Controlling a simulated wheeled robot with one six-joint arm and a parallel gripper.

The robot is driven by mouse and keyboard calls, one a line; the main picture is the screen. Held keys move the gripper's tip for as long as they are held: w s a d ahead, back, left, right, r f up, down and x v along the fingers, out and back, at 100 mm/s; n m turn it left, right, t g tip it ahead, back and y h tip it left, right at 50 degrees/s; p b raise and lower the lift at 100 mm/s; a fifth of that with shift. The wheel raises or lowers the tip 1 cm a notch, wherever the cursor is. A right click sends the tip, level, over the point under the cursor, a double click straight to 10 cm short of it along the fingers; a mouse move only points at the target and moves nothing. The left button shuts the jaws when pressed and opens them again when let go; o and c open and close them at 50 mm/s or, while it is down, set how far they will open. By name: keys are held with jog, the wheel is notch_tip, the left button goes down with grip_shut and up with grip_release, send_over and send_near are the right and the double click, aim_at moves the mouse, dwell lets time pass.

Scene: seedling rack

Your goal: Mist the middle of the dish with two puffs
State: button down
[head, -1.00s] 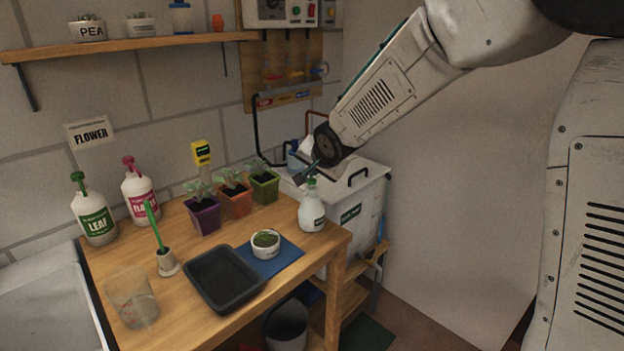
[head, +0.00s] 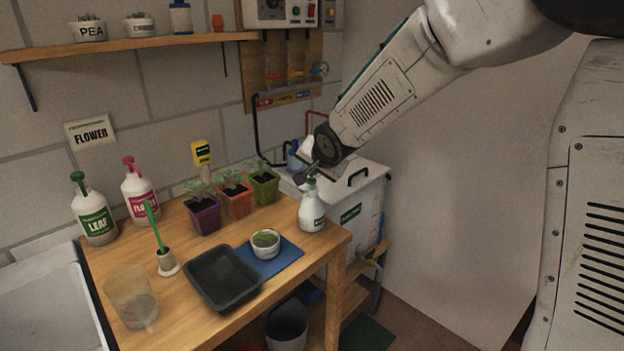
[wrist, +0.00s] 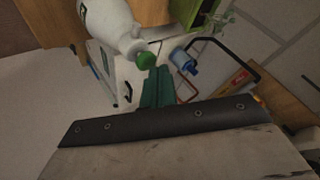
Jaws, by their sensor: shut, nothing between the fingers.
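A white round dish (head: 265,245) with green growth in it sits on a blue mat (head: 284,258) at the right part of the bench. A white spray bottle (head: 312,212) with a green top stands upright behind and right of the dish, near the bench's right edge. In the wrist view the bottle (wrist: 105,22) shows with its green head (wrist: 146,60). My gripper (head: 306,177) is shut and empty, at the bottle's top. In the wrist view its green fingers (wrist: 157,82) lie close beside the head; I cannot tell whether they touch it.
A black tray (head: 222,277) lies left of the dish. Three potted seedlings (head: 238,200) stand behind it. LEAF (head: 97,222) and pink-topped (head: 140,196) bottles, a clear beaker (head: 133,298) and a green stick in a holder (head: 167,262) are at the left. A white lidded bin (head: 357,212) stands right.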

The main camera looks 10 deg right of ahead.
aim_at(313, 182)
dwell(0.4)
jog(key=shift+f, duration=0.45)
jog(key=shift+r, duration=0.4)
jog(key=shift+r, duration=3.05)
jog(key=shift+r, duration=0.1)
dwell(0.4)
